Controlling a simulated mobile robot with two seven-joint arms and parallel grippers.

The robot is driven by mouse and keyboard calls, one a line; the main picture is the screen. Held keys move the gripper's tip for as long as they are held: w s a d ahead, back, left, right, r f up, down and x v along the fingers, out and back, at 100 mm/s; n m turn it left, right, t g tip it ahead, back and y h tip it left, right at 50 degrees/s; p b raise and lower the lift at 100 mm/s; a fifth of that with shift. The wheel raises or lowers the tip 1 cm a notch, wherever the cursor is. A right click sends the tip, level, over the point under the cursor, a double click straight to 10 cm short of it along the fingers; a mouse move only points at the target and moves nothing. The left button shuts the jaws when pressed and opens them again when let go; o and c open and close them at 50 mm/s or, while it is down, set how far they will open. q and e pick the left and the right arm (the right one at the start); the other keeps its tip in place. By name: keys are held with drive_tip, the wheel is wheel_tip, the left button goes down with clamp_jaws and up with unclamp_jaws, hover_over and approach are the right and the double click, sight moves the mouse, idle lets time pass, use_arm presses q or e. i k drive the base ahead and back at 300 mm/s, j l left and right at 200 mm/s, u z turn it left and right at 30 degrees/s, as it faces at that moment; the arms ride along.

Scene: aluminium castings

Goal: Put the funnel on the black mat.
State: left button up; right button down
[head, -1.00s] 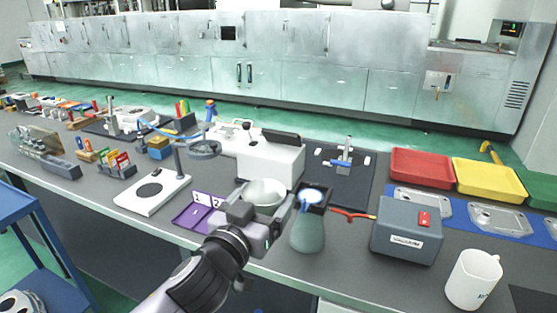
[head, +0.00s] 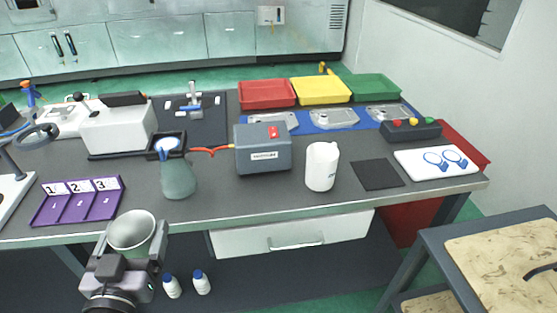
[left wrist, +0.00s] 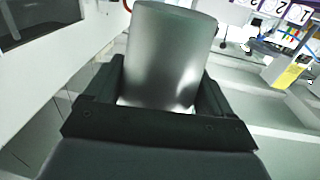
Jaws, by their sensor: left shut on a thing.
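The funnel (head: 132,230) is a shiny grey metal piece with a wide round mouth, facing up in the head view. My left gripper (head: 130,250) is shut on it, with a finger on each side. The funnel also shows between the fingers in the left wrist view (left wrist: 165,55); its lower end is hidden by the gripper. I hold it in front of the bench's near edge, just below the purple numbered tray. The black mat (head: 378,174) lies flat and empty on the bench's right part, well right of my gripper. My right gripper is out of view.
Between funnel and mat stand a grey-green flask (head: 178,180), a grey box with a red switch (head: 263,152) and a white jug (head: 322,168). A white board with blue rings (head: 436,163) lies right of the mat. Coloured trays (head: 320,90) stand behind.

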sight(377, 172)
drive_tip(key=z, duration=1.05)
drive_tip(key=i+l+z, duration=0.1)
drive_tip(key=l+z, duration=0.35)
drive_tip(key=i+l, duration=0.1)
drive_tip(key=l, duration=0.2)
